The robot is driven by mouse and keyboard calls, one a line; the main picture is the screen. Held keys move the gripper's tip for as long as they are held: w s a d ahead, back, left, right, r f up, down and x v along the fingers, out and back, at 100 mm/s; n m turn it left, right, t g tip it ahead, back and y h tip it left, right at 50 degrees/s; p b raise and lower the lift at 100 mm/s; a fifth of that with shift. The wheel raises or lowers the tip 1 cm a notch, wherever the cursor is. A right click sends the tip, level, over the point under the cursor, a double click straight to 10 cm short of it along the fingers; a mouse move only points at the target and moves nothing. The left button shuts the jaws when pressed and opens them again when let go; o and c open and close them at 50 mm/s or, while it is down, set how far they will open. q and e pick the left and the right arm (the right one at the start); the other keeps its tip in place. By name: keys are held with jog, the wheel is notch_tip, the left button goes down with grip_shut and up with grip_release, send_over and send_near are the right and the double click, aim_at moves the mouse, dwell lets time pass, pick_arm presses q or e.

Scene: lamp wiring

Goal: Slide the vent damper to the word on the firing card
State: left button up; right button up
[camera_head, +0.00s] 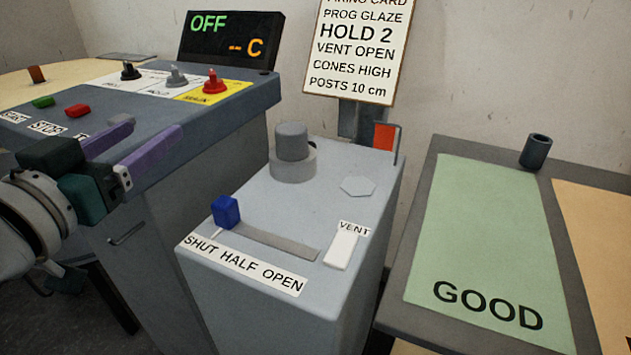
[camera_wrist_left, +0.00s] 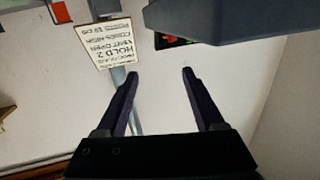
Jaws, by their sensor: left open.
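The firing card (camera_head: 354,48) stands at the top of the head view and reads "VENT OPEN" among its lines. It also shows upside down in the left wrist view (camera_wrist_left: 107,45). The blue vent damper knob (camera_head: 226,211) sits at the left end of its slot (camera_head: 275,240), by the word SHUT. The label strip (camera_head: 243,264) below reads SHUT, HALF, OPEN from left to right. My left gripper (camera_head: 150,143) is open and empty, left of the blue knob and apart from it. Its two purple fingers also show in the left wrist view (camera_wrist_left: 158,75). My right gripper is out of view.
A control panel (camera_head: 225,100) with several knobs and a display reading OFF (camera_head: 230,38) is at the left. A grey cylinder (camera_head: 292,142) stands on the vent box behind the slot. A white rocker (camera_head: 341,250) sits by the VENT label. A green GOOD mat (camera_head: 490,220) lies right.

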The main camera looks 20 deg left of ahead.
aim_at(218, 214)
pick_arm(q)
jog(key=d+f+m+h+b, duration=0.1)
jog(key=f+b, duration=0.2)
jog(key=f, duration=0.2)
jog(key=d+f+h+b, duration=0.1)
jog(key=f+h+b, duration=0.1)
jog(key=f+b, duration=0.2)
jog(key=w+f+m+h+b, duration=0.1)
jog(key=f+b, duration=0.3)
jog(key=f, duration=0.2)
jog(key=shift+d+m+t+h, duration=0.3)
jog(key=shift+d+t, duration=0.1)
jog(key=w, duration=0.3)
jog(key=w+b, duration=0.1)
jog(key=w, duration=0.5)
jog(key=shift+w+d+r, duration=0.1)
jog(key=shift+w+d, duration=0.3)
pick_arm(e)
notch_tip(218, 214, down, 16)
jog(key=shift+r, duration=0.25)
pick_arm(q)
grip_shut()
